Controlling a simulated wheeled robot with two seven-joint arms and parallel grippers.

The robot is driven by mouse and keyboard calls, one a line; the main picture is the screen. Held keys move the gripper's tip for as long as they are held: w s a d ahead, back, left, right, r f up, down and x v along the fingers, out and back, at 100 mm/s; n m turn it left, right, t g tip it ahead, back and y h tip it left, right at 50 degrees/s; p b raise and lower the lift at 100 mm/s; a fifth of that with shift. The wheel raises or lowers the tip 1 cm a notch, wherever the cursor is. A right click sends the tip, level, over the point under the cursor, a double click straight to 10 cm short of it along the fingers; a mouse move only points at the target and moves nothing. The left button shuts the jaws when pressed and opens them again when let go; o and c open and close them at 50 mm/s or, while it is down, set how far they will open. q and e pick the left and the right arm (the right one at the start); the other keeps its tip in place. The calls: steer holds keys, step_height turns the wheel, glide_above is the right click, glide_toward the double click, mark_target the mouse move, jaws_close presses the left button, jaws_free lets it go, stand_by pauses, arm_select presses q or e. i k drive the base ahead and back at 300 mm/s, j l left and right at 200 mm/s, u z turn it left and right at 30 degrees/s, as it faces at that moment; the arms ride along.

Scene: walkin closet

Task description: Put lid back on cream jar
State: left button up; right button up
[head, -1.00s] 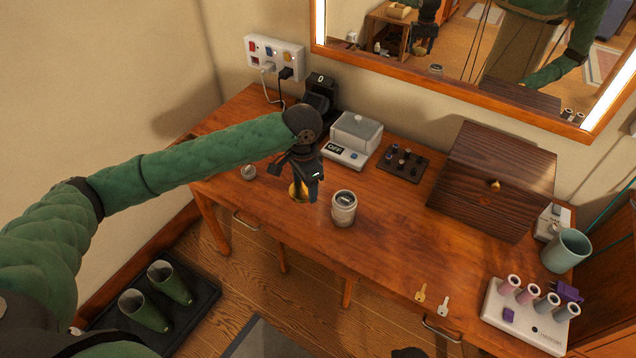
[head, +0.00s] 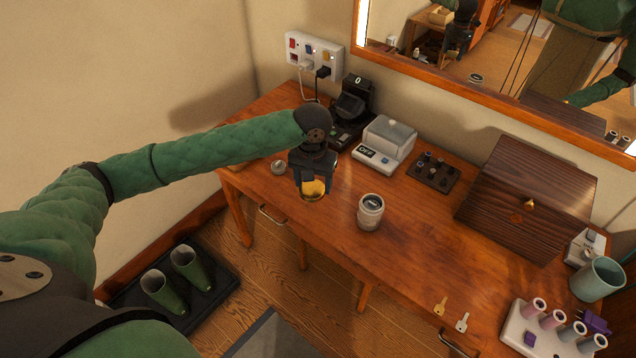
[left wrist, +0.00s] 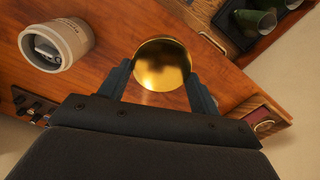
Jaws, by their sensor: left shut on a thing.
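The round gold lid (head: 315,189) is between the fingers of my left gripper (head: 313,181), near the desk's front edge. In the left wrist view the lid (left wrist: 162,64) shows its shiny face, with a finger of the gripper (left wrist: 160,80) at each side. My left gripper is shut on it. I cannot tell whether the lid touches the desk. The pale cream jar (head: 370,213) stands upright and open to the right of the gripper. In the left wrist view the jar (left wrist: 57,45) shows something grey inside its mouth. My right gripper is not in view.
A small round knob-like item (head: 279,167) lies left of the lid. Behind are a black device (head: 352,108), a grey-lidded box (head: 388,140) and a dark tray (head: 433,172). A wooden box (head: 530,195) and two keys (head: 451,314) are to the right. Desk around the jar is clear.

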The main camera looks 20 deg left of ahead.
mark_target(368, 220)
steer(key=k+j+z, duration=0.35)
steer(key=k+j, duration=0.25)
steer(key=j, duration=0.25)
steer(key=k+j+z, duration=0.3)
steer(key=k+j, duration=0.4)
